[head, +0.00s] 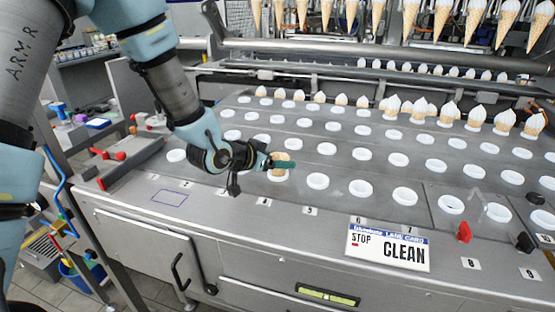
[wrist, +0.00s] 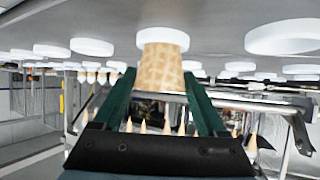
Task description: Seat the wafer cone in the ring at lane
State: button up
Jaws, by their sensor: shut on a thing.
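My gripper (head: 284,164) is shut on the tan wafer cone (head: 282,156), over the front row of white rings. In the wrist view, the waffle-patterned cone (wrist: 162,75) sits between the two green fingers of my gripper (wrist: 158,85). A white ring (head: 277,176) lies directly below the cone in the head view. In the wrist view, a white ring (wrist: 163,36) meets the cone's end. I cannot tell whether the cone is inside this ring or just above it. The task line gives no lane number.
Several empty rings (head: 318,181) fill the grey plate. Filled cones (head: 392,106) stand at the back right, and more cones (head: 507,18) hang above.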

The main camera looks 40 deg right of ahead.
jog(key=shift+f, duration=0.1)
jog(key=o, duration=0.8)
jog(key=shift+c, duration=0.2)
jog(key=b+v, duration=0.2)
jog(key=v, duration=0.8)
jog(key=shift+a, duration=0.4)
